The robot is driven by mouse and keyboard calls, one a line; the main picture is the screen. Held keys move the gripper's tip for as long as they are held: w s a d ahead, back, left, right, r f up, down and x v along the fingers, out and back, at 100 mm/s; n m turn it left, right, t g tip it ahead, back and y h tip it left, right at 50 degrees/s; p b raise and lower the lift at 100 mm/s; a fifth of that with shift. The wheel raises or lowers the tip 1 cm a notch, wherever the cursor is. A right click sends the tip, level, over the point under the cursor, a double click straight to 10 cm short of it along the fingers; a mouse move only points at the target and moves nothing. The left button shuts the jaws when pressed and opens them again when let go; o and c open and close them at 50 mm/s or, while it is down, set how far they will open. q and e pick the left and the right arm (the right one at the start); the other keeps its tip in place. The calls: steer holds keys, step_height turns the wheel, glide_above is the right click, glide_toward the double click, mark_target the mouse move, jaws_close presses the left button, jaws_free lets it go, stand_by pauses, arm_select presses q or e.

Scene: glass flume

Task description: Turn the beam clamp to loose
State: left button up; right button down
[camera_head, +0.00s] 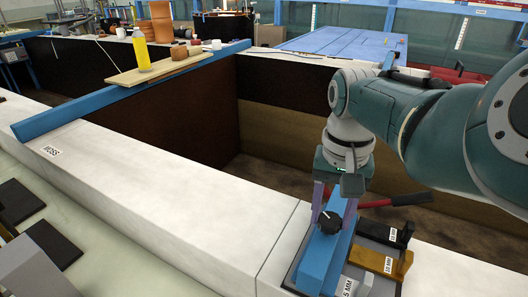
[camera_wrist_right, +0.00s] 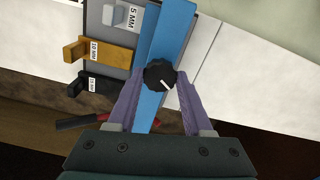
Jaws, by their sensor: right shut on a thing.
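The beam clamp's black round knob (camera_head: 330,222) sits on a blue beam (camera_head: 318,265) that lies across the white flume wall at the front right. The knob also shows in the right wrist view (camera_wrist_right: 159,74), with a white pointer mark toward its lower right. My right gripper (camera_head: 332,218) comes down from above, its two purple fingers on opposite sides of the knob and shut on it. The fingers also show in the right wrist view (camera_wrist_right: 161,82). Any lettering around the knob cannot be read. My left gripper is not in view.
Beside the beam are a 5 MM block (camera_wrist_right: 118,16), a yellow 10 MM hook (camera_head: 382,262) and a black hook (camera_head: 388,233). A red-handled tool (camera_head: 400,200) lies behind. A second blue beam (camera_head: 130,90) carries a board with a yellow bottle (camera_head: 141,50).

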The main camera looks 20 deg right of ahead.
steer(key=n+p, duration=0.1)
steer(key=n, duration=0.4)
steer(key=shift+n, duration=0.3)
steer(key=n, duration=0.2)
steer(key=shift+n+p, duration=0.35)
steer(key=shift+n, duration=0.05)
steer(key=n, duration=0.3)
steer(key=shift+n, duration=0.3)
steer(key=n, duration=0.6)
steer(key=shift+p, duration=0.3)
steer(key=n, duration=0.3)
steer(key=shift+n, duration=1.8)
